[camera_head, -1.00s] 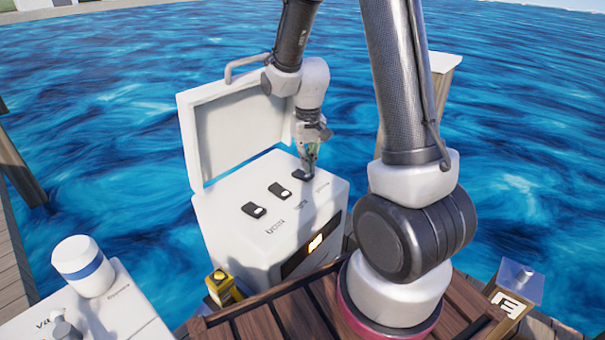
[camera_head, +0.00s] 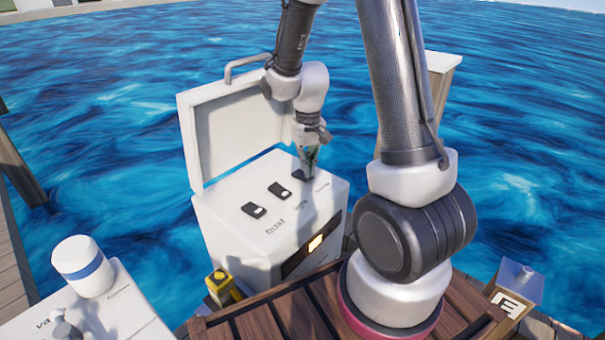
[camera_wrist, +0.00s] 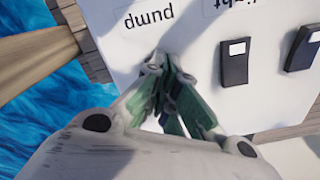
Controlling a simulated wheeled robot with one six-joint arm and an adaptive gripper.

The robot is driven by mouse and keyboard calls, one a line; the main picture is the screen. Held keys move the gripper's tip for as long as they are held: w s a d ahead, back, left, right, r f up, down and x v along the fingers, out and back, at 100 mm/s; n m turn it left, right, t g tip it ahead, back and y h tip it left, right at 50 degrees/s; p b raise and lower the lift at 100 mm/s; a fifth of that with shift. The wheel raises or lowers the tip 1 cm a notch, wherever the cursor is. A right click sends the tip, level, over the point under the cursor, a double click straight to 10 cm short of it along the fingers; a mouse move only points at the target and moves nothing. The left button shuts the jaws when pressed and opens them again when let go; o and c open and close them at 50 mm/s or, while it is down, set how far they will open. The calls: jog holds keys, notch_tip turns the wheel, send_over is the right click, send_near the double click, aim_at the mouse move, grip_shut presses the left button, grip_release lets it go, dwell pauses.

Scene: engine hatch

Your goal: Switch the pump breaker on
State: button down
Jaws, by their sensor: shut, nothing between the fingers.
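The pump breaker (camera_head: 298,175) is a black rocker at the far end of a row of three on the white box (camera_head: 245,240). My gripper (camera_head: 308,177) is shut and empty, pointing down right at this breaker. Its tips touch it or hover just over it; I cannot tell which. In the wrist view the green fingers (camera_wrist: 178,128) are together below the upside-down "pump" label (camera_wrist: 150,15) and hide the breaker. Its on or off position cannot be read.
The middle black rocker (camera_head: 279,190) and the near rocker (camera_head: 254,210) stand in the same row, each with a white mark. The box's raised lid (camera_head: 215,130) stands behind them, close to my wrist. Water lies beyond.

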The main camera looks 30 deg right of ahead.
jog(key=shift+f, duration=0.7)
dwell(0.3)
jog(key=shift+r, duration=3.5)
jog(key=s+d+r+n+t, duration=0.1)
jog(key=s+r+t, duration=0.3)
jog(key=s+r, duration=1.3)
jog(key=s, duration=0.2)
jog(key=shift+s+d+r+n, duration=0.15)
jog(key=shift+s+d+n, duration=0.15)
jog(key=shift+s, duration=0.05)
